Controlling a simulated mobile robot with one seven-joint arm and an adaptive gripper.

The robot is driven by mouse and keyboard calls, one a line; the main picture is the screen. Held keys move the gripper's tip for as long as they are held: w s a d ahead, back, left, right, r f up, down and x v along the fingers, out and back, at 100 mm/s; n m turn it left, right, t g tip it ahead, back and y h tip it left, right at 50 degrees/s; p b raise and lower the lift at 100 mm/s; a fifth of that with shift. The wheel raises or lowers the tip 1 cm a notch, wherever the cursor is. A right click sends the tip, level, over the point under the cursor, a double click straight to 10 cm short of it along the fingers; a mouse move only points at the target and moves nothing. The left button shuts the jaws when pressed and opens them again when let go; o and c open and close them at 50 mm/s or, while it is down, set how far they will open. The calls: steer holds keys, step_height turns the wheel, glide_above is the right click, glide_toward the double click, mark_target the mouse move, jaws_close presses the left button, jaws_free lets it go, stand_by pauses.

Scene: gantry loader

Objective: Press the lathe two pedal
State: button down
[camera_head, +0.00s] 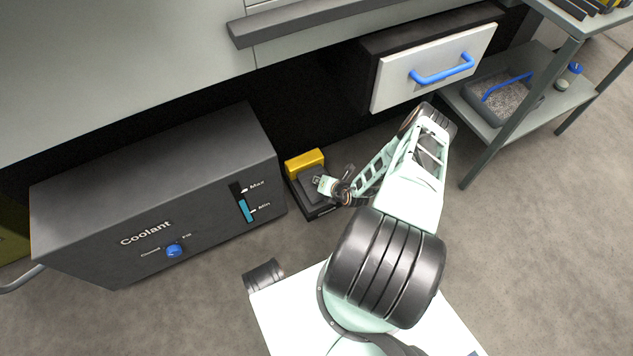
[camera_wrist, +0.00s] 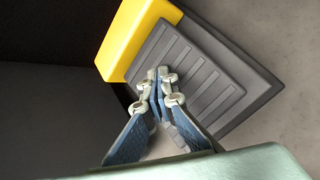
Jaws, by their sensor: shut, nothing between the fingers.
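The pedal (camera_head: 311,178) is a dark ribbed plate on a dark base with a yellow block at its back. It sits on the floor beside the coolant box, under the machine. In the wrist view the ribbed pedal plate (camera_wrist: 203,78) fills the upper middle, with the yellow block at its upper left. My gripper (camera_head: 328,185) is over the pedal in the head view, and it also shows in the wrist view (camera_wrist: 158,75) with its fingertips together and empty. The fingertips overlap the plate's near left part. I cannot tell whether they touch it.
The grey coolant box (camera_head: 150,215) with a blue knob stands left of the pedal. A white-fronted drawer (camera_head: 437,68) with a blue handle is above and right. A shelf stand (camera_head: 500,110) holds a grey tray at the right. Floor to the right is clear.

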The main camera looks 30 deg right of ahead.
steer(key=shift+r+p, duration=0.9)
steer(key=shift+r, duration=0.15)
steer(key=shift+r, duration=0.1)
steer(key=shift+r+p, duration=2.25)
steer(key=shift+r, duration=0.15)
